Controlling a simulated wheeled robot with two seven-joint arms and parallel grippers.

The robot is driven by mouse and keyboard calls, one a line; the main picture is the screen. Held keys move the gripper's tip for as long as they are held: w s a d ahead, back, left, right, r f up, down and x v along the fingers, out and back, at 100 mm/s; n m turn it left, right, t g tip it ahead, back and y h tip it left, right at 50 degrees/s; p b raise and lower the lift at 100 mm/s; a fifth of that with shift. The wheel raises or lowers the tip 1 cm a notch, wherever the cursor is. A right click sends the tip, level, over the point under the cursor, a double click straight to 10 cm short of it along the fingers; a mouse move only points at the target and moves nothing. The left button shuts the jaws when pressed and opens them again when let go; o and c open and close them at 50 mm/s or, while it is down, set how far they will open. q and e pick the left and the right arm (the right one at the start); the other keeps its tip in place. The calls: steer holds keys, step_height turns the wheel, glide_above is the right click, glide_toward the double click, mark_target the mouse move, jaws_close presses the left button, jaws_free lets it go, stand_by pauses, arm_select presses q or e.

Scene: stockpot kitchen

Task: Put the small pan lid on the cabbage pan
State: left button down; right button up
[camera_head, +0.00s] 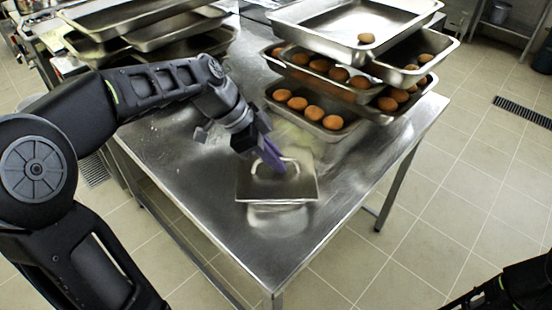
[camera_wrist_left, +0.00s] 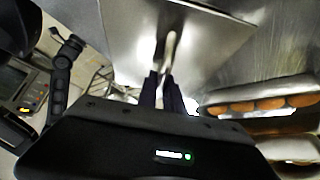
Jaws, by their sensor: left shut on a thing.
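The small pan lid (camera_head: 250,190) is a flat, rectangular steel plate with a raised handle, over the near part of the steel table. My left gripper (camera_head: 276,165), with purple-grey fingers, is shut on the lid's handle from above. In the left wrist view, the fingers (camera_wrist_left: 165,88) meet the pale handle (camera_wrist_left: 170,48), and the lid (camera_wrist_left: 130,35) spreads out beyond them. A blurred pale yellow-green patch (camera_head: 292,134) shows just behind the lid; I cannot tell whether it is the cabbage pan or a reflection. What lies under the lid is hidden.
Stacked steel trays (camera_head: 350,32) with brown round items (camera_head: 312,113) stand at the table's back right. More empty trays (camera_head: 160,30) are at the back left. The steel table (camera_head: 350,190) is bare to the right of the lid and at its near corner. Part of my right arm shows at bottom right.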

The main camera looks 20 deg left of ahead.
arm_select(q)
steer(key=c, duration=1.4)
jaws_free()
steer(key=v, duration=0.8)
steer(key=shift+d, duration=0.1)
